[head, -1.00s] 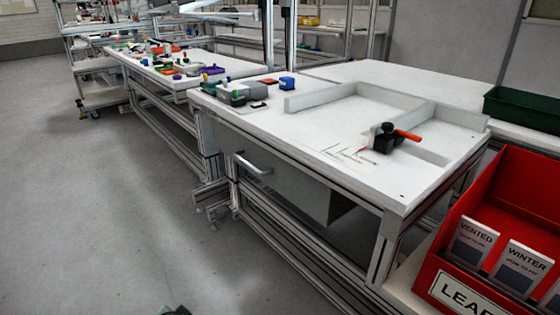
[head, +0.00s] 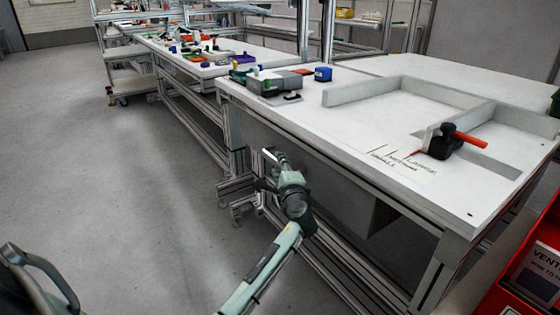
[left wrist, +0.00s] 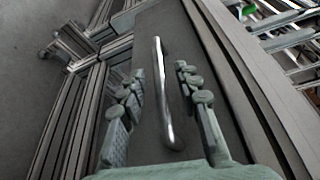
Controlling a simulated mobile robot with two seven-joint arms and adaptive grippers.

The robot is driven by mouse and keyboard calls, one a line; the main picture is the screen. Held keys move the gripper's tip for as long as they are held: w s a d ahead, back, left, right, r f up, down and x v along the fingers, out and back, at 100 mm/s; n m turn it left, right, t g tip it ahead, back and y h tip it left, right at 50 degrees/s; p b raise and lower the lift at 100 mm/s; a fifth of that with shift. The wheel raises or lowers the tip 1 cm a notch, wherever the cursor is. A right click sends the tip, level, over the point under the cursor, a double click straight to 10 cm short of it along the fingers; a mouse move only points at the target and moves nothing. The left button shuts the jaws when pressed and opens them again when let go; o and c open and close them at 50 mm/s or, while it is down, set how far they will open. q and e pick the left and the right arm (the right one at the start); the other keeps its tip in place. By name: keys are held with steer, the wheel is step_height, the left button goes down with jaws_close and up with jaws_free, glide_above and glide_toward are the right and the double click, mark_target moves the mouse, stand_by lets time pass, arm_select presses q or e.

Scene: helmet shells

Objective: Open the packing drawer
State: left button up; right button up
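The packing drawer's grey front (head: 335,190) is under the white-topped bench and looks flush with the frame, so closed. Its silver bar handle (left wrist: 162,95) runs up the middle of the left wrist view. My left gripper (head: 272,165) is at the drawer front in the head view and covers most of the handle there. In the left wrist view its two fingers (left wrist: 160,85) are spread, one on each side of the handle, with gaps visible. Whether the fingertips reach past the bar is hard to tell. My right gripper is not in view.
A red bin (head: 525,270) stands at the lower right. Open floor (head: 120,200) lies left of the bench.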

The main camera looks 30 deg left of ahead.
mark_target(277, 163)
arm_select(q)
steer(key=shift+x, duration=2.05)
jaws_close()
